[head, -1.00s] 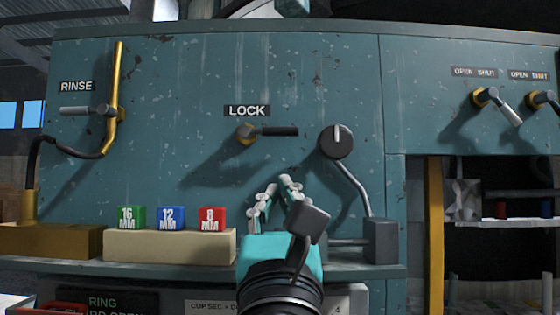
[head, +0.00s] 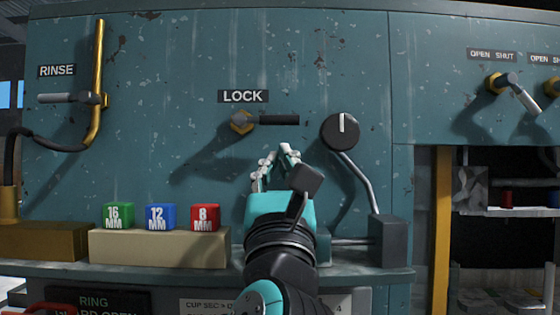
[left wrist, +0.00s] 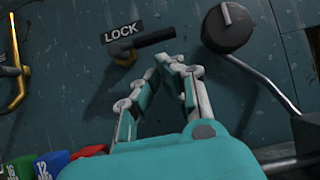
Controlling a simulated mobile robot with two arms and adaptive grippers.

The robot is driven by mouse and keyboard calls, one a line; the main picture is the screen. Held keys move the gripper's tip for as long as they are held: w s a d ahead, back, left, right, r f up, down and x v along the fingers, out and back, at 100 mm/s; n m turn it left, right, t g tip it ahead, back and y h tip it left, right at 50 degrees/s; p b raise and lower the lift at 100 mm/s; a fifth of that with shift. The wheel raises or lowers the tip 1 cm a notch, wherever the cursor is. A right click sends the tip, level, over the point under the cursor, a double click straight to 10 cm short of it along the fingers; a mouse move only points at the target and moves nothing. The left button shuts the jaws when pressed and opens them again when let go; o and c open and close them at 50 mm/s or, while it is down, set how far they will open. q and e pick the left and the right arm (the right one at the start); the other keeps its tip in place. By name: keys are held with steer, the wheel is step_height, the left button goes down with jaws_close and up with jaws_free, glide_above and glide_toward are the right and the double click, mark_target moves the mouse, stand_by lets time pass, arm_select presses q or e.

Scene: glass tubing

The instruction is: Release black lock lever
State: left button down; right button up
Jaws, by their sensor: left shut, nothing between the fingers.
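The black lock lever (head: 279,120) sticks out to the right, roughly level, from a brass pivot (head: 241,122) on the teal panel under the LOCK label (head: 243,96). The lever also shows in the left wrist view (left wrist: 156,38), just beyond the fingertips. My left gripper (head: 277,155) is below the lever, its fingers pointing up and its tips close together with nothing between them. In the left wrist view the gripper (left wrist: 168,62) sits just under the lever; I cannot tell whether it touches. My right gripper is not in view.
A round black knob (head: 340,131) with a bent metal rod (head: 358,184) is right of the lever. A rinse lever (head: 70,97) and brass pipe are at left. Red, blue and green blocks stand on a cream block (head: 158,248). Open-shut levers (head: 518,94) are at right.

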mark_target(269, 121)
arm_select(q)
steer(key=p+x, duration=0.1)
steer(key=x, duration=0.3)
steer(key=shift+w+r+p, duration=0.2)
steer(key=shift+w+p, duration=0.05)
steer(key=shift+p, duration=0.15)
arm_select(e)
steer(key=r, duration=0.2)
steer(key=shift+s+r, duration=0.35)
arm_select(q)
steer(key=shift+a, duration=0.1)
